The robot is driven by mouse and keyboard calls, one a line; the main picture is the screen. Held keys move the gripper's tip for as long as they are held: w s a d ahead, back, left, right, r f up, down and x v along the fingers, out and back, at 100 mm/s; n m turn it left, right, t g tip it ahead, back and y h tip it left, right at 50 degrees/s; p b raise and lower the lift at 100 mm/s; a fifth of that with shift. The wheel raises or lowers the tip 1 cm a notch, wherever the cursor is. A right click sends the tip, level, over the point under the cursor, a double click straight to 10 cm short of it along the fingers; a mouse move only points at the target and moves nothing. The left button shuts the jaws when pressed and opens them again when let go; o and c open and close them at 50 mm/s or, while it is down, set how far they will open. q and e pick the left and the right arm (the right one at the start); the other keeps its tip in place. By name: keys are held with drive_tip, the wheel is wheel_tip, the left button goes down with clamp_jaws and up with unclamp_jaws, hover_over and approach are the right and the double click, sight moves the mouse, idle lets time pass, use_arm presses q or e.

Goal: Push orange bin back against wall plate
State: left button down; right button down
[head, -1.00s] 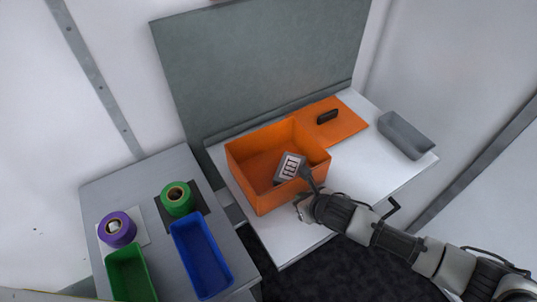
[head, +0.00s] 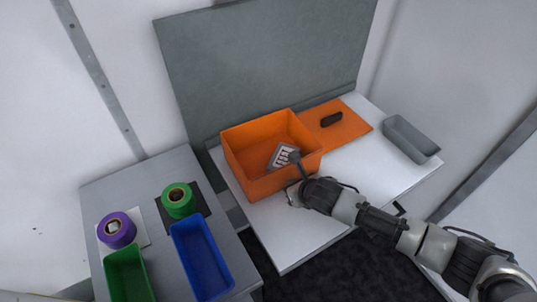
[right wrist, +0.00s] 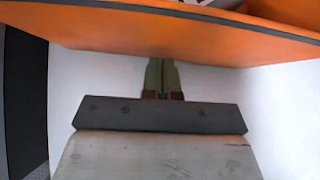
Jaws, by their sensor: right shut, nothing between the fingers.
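The open orange bin (head: 285,182) stands on the white worktop in the head view, near the foot of the grey-green wall plate (head: 265,65). I cannot tell whether its back touches the plate. A grey block with a printed label (head: 284,157) lies tilted inside it. My right gripper (head: 292,194) is low at the bin's front side. In the right wrist view its closed fingers (right wrist: 163,72) point at the orange front wall (right wrist: 150,38), with nothing between them. Whether the tips touch the wall is unclear. My left gripper is not in view.
An orange lid (head: 350,127) with a dark handle lies right of the bin, close beside it. A grey tray (head: 410,139) is farther right. On the left table are green (head: 128,272) and blue (head: 202,258) bins and purple (head: 116,231) and green (head: 178,200) rolls.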

drive_tip(key=shift+w+a+b, duration=0.45)
drive_tip(key=shift+w+a, duration=0.3)
drive_tip(key=shift+w, duration=0.35)
drive_tip(key=shift+w+a+f+b, duration=0.1)
drive_tip(key=shift+w+a+b, duration=0.4)
drive_tip(key=shift+w, duration=0.25)
drive_tip(key=shift+w+a+b, duration=0.45)
drive_tip(key=shift+w, duration=0.25)
drive_tip(key=shift+s+d+r+p, duration=0.15)
drive_tip(key=shift+s+r+p, duration=0.05)
drive_tip(key=shift+p, duration=0.3)
drive_tip(key=s+d+p, duration=0.1)
drive_tip(key=s, duration=0.1)
drive_tip(key=s+d+p, duration=0.1)
drive_tip(key=s+p, duration=0.1)
drive_tip(key=s+d+p, duration=0.2)
drive_tip(key=shift+s+d+f+p, duration=0.1)
drive_tip(key=shift+s+d+p, duration=0.3)
drive_tip(key=shift+s+p, duration=0.15)
